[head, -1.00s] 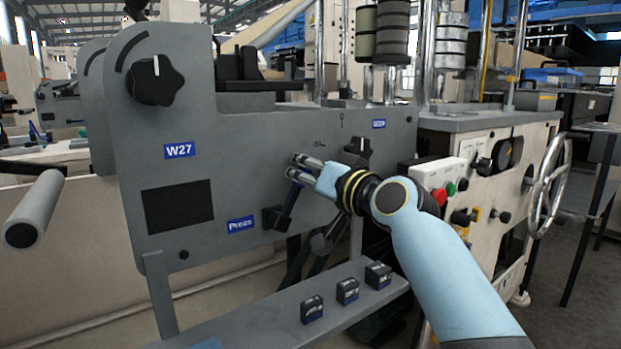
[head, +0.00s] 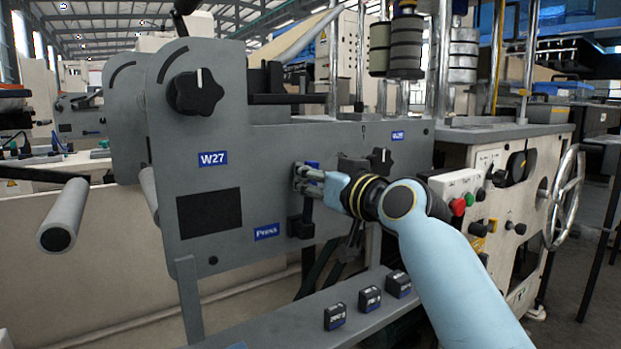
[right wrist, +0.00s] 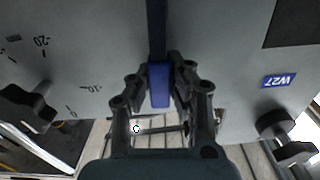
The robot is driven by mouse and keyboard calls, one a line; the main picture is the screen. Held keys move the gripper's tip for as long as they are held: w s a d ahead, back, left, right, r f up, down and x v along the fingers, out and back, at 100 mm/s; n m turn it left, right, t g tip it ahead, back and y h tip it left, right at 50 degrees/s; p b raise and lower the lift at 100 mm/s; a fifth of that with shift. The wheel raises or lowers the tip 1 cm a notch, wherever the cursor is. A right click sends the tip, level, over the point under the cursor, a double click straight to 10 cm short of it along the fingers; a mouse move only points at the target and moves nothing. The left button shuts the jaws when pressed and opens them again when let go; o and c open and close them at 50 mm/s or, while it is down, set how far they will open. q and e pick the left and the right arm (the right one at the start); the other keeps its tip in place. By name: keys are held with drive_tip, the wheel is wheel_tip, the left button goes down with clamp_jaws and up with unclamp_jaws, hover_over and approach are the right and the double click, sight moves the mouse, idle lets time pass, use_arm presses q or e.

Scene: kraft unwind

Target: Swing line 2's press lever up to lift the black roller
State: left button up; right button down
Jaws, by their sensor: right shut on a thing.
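The press lever (head: 308,203) is a dark arm with a blue grip, on the grey side plate to the right of the blue "Press" label (head: 266,232). It now stands nearly upright above its black pivot block. My right gripper (head: 300,180) is shut on its upper part. In the right wrist view, the blue grip (right wrist: 159,85) lies between the fingers of my right gripper (right wrist: 160,70), with the dark shaft running away from it. I cannot make out the black roller in either view. My left gripper is not in view.
A black star knob (head: 196,92) and a smaller dark knob (head: 380,160) stand out from the plate near the lever. Below is a grey shelf (head: 285,328) with several small black blocks. To the right is a control box (head: 455,188) with red and green buttons.

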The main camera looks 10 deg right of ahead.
drive_tip(key=shift+f, duration=0.2)
drive_tip(key=c, duration=1.3)
unclamp_jaws()
drive_tip(key=shift+r, duration=0.1)
drive_tip(key=shift+o, duration=0.5)
drive_tip(key=v, duration=1.2)
